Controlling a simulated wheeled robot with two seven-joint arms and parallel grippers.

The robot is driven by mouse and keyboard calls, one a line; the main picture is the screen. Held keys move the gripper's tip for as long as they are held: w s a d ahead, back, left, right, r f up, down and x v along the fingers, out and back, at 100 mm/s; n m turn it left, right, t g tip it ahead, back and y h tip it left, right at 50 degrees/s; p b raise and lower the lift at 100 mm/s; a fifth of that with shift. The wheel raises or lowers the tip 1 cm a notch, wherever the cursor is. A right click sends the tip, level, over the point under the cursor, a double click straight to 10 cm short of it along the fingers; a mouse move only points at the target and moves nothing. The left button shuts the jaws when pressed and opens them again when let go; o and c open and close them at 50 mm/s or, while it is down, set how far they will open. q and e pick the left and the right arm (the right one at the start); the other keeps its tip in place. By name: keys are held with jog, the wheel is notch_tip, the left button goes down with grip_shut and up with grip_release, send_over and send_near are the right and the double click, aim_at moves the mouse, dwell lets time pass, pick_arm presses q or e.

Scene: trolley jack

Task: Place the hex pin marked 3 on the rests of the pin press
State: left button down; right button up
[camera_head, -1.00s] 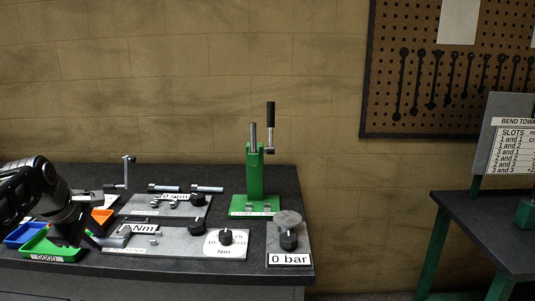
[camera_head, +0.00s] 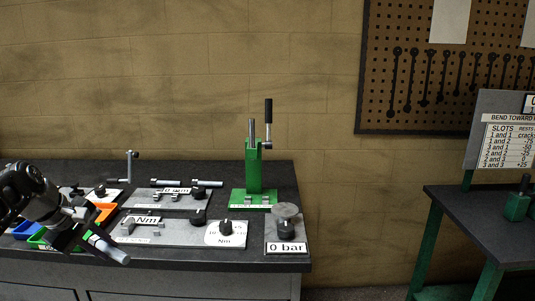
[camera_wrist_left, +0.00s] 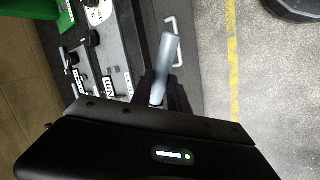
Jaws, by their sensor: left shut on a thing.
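My left gripper (camera_head: 84,238) is shut on a grey metal pin (camera_head: 112,249), which slants down to the right near the bench's front edge. The pin also shows in the left wrist view (camera_wrist_left: 166,58), sticking out from the left gripper (camera_wrist_left: 160,95). I cannot read a mark on it. The green pin press (camera_head: 254,172) stands at the back right of the bench, with its lever up. Its two small grey rests (camera_head: 257,200) sit at the front of its base and look empty. The held pin is well to the left of the press and apart from it. My right gripper is not in view.
Grey torque fixtures (camera_head: 180,232) with dials lie between gripper and press. A 0 bar gauge block (camera_head: 286,230) stands in front of the press. A second table (camera_head: 480,215) stands at right.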

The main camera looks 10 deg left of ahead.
pick_arm(q)
jog(key=d+f+m+g+h, duration=0.2)
jog(key=d+f+m, duration=0.5)
jog(key=d, duration=0.5)
jog(key=d+f+m+g+h+p, duration=0.1)
jog(key=d+f+m+g, duration=0.2)
jog(key=d+f, duration=0.9)
jog(key=shift+s+d+m+g+h, duration=0.4)
jog(key=shift+d+m, duration=0.05)
jog(key=shift+m, duration=1.45)
